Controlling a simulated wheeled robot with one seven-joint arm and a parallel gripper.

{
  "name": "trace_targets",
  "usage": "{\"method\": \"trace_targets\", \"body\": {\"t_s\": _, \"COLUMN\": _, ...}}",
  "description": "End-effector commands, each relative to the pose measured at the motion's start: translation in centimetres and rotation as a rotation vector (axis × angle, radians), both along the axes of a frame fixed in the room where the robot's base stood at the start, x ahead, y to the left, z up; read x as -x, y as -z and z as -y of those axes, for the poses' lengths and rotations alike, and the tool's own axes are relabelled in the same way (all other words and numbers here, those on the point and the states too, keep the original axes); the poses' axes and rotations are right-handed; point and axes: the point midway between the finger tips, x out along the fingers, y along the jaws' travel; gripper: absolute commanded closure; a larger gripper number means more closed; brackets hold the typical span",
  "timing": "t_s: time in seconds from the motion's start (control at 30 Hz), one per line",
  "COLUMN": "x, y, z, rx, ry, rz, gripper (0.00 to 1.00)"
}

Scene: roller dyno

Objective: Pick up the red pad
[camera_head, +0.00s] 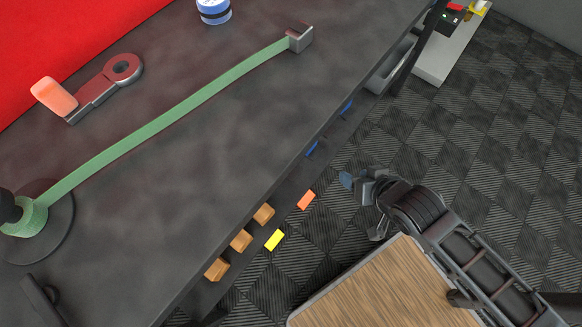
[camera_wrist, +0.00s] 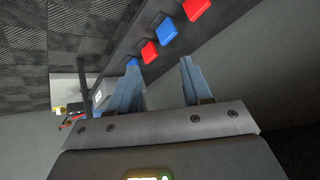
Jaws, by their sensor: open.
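Two red pads show in the wrist view, a nearer one (camera_wrist: 196,8) at the top and a farther one (camera_wrist: 150,52) past the fingertips. They sit in a row with blue pads along a dark ledge. In the head view an orange-red pad (camera_head: 306,200) shows beside the bench's edge. My gripper (camera_head: 362,207) is to the right of that pad, apart from it. In the wrist view my gripper (camera_wrist: 163,67) is open, with nothing between its fingers. I cannot tell which red pad is meant.
Blue pads (camera_wrist: 166,32) alternate with the red ones. A yellow pad (camera_head: 275,240) and wooden blocks (camera_head: 241,240) lie along the dark bench (camera_head: 190,150). A wooden-topped surface (camera_head: 385,290) is below my gripper. Checkered floor (camera_head: 500,130) lies open at right.

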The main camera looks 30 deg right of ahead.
Motion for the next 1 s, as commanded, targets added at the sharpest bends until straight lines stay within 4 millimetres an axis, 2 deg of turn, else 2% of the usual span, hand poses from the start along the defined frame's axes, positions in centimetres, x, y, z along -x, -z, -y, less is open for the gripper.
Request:
{"method": "trace_targets", "body": {"t_s": 0.03, "x": -2.2, "y": 2.6, "z": 0.1, "rx": -0.026, "ry": 0.044, "rz": -0.038, "gripper": 0.51}}
{"method": "trace_targets", "body": {"t_s": 0.2, "x": -7.6, "y": 7.8, "z": 0.1, "rx": -0.121, "ry": 0.227, "rz": -0.194, "gripper": 0.51}}
{"method": "trace_targets", "body": {"t_s": 0.33, "x": -11.6, "y": 10.4, "z": -1.2, "rx": -0.196, "ry": 0.369, "rz": -0.317, "gripper": 0.51}}
{"method": "trace_targets", "body": {"t_s": 0.5, "x": -15.6, "y": 11.8, "z": -3.9, "rx": -0.280, "ry": 0.534, "rz": -0.470, "gripper": 0.51}}
{"method": "trace_targets", "body": {"t_s": 0.7, "x": -18.1, "y": 11.5, "z": -6.6, "rx": -0.330, "ry": 0.646, "rz": -0.589, "gripper": 0.51}}
{"method": "trace_targets", "body": {"t_s": 0.83, "x": -18.5, "y": 11.6, "z": -7.3, "rx": -0.340, "ry": 0.673, "rz": -0.621, "gripper": 0.51}}
{"method": "trace_targets", "body": {"t_s": 1.0, "x": -18.5, "y": 13.3, "z": -7.4, "rx": -0.340, "ry": 0.676, "rz": -0.626, "gripper": 0.51}}
